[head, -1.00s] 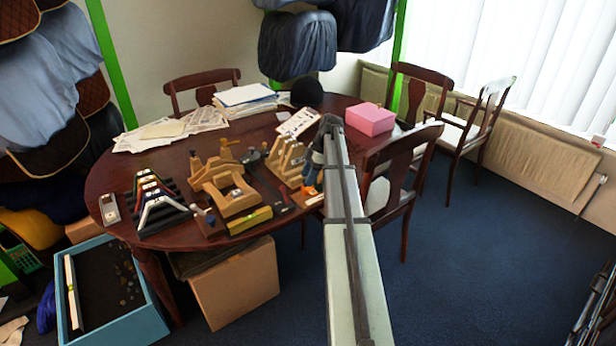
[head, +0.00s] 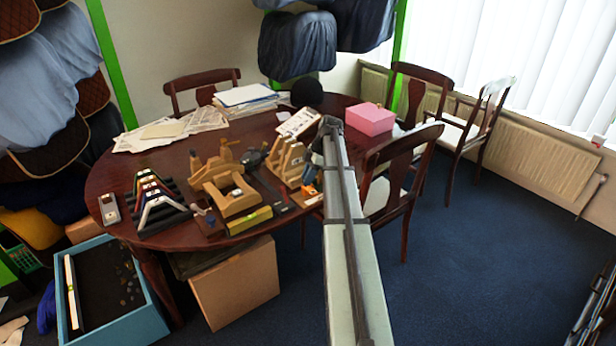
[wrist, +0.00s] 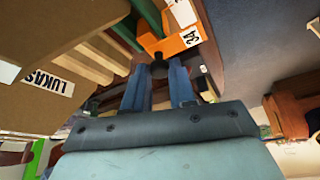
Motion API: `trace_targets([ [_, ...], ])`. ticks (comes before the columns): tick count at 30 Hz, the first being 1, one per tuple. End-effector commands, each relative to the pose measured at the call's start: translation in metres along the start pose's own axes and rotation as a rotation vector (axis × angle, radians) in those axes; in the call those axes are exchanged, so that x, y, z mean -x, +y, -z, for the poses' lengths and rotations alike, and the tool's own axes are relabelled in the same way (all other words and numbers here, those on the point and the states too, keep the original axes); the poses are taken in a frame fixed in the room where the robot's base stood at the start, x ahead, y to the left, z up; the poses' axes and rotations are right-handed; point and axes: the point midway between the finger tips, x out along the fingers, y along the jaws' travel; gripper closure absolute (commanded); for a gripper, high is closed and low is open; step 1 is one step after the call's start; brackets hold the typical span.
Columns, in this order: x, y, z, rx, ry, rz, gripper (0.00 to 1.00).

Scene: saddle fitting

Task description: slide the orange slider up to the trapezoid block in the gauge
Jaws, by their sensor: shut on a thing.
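The orange slider (wrist: 182,42) shows at the top middle of the wrist view, with a white label and a dark round knob (wrist: 160,69). In the head view the slider (head: 311,190) is a small orange patch at the table's right front edge, by a wooden stand. My gripper (wrist: 158,75) has its blue fingers shut on the slider's knob. In the head view my gripper (head: 312,174) is partly hidden by my arm. Wooden and green pieces (wrist: 147,12) lie beside the slider. I cannot tell the trapezoid block or its gap to the slider.
The wooden stand (head: 288,160) stands close left of my gripper. A wooden fixture (head: 236,199), a yellow level (head: 250,220) and a rack of coloured angle pieces (head: 158,205) crowd the table front. A pink box (head: 369,119) and a chair (head: 405,165) are to the right.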

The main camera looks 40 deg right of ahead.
Motion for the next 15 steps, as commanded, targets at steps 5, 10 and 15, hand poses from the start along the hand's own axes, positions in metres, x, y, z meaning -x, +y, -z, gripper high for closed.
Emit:
trace_targets([
  [5, 0.000, 0.000, 0.000, 0.000, 0.000, 0.000, 1.00],
  [10, 0.001, 0.001, -0.002, 0.000, 0.000, 0.000, 1.00],
  [15, 0.009, 0.011, -0.020, -0.002, 0.000, -0.001, 1.00],
])
